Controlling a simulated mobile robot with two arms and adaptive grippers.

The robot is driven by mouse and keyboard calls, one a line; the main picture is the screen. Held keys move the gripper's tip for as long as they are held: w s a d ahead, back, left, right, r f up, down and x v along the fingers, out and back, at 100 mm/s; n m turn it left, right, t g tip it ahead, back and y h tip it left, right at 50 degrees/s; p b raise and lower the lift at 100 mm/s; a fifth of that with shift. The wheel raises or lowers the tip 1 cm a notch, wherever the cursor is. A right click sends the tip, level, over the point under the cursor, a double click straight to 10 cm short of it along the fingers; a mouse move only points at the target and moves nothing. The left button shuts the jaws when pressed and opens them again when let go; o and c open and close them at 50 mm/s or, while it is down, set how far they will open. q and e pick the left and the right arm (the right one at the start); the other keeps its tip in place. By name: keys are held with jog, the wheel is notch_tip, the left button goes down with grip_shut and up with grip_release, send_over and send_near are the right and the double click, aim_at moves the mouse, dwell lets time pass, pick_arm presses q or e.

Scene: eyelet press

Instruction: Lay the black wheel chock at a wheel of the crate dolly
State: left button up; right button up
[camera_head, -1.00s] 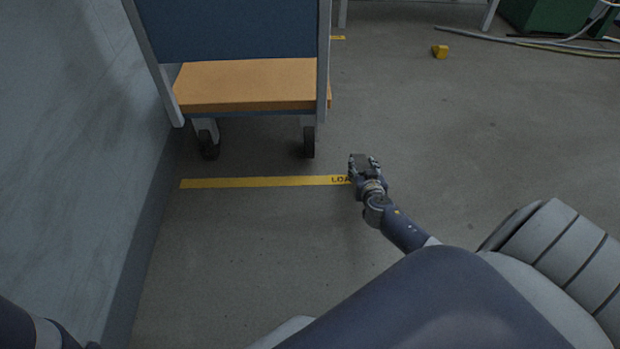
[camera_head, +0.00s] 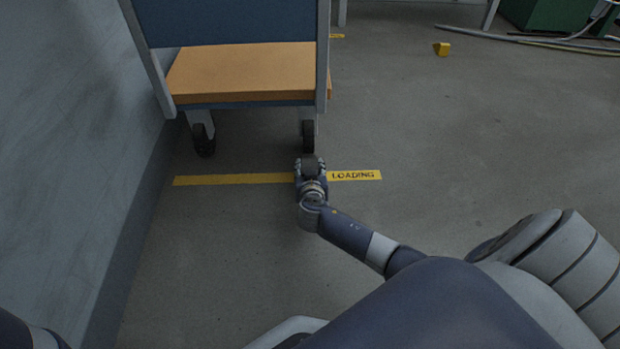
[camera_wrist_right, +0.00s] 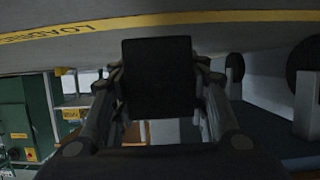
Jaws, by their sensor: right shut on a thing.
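The crate dolly is a wheeled frame with a blue panel (camera_head: 232,22) above an orange-brown deck (camera_head: 243,72). Its near right wheel (camera_head: 308,136) and near left wheel (camera_head: 204,140) show below the deck. My right gripper (camera_head: 311,163) is just in front of the near right wheel, in line with it, over the yellow floor line. It is shut on the black wheel chock (camera_wrist_right: 158,78), a dark block between the fingers in the right wrist view. Any gap between chock and floor is unclear. A dark wheel (camera_wrist_right: 305,56) shows at the right there. My left gripper is out of view.
A grey wall (camera_head: 60,120) runs along the left side. A yellow line marked LOADING (camera_head: 353,175) crosses the floor before the dolly. A yellow block (camera_head: 442,49) lies farther back, near pale hoses (camera_head: 540,40).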

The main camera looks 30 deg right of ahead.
jog(key=shift+f+b, duration=0.95)
jog(key=shift+f, duration=0.4)
jog(key=shift+f, duration=0.3)
jog(key=o, duration=1.2)
jog(key=shift+r, duration=0.1)
